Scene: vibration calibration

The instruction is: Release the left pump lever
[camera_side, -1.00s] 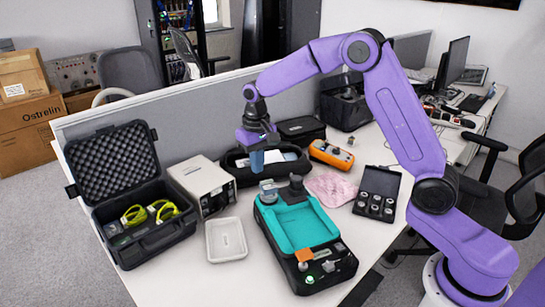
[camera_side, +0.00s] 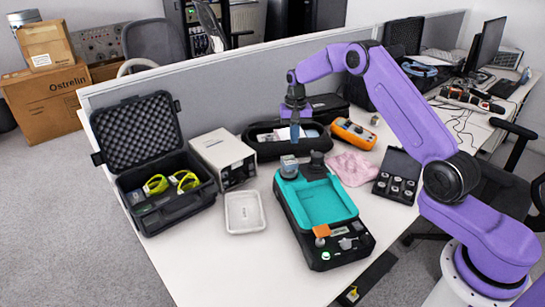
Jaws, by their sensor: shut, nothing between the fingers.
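A black device with a teal tray-like top (camera_side: 325,203) stands on the table at centre, and I take it to be the pump. On its back end are a grey cylindrical part (camera_side: 288,167) at left and a dark knob (camera_side: 315,166) at right. On its front end are a small orange part (camera_side: 322,231), small grey parts (camera_side: 347,243) and a green light. I cannot tell which part is the left lever. My gripper (camera_side: 295,141) points down, shut and empty, and appears above and slightly right of the grey cylindrical part. I see no contact with the device.
An open black case (camera_side: 155,216) with yellow-green items and a white box (camera_side: 222,157) are at left. A white tray (camera_side: 244,212) lies left of the device. A black pouch (camera_side: 262,150), orange meter (camera_side: 354,134), pink cloth (camera_side: 352,168) and case of small parts (camera_side: 396,176) lie behind and right.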

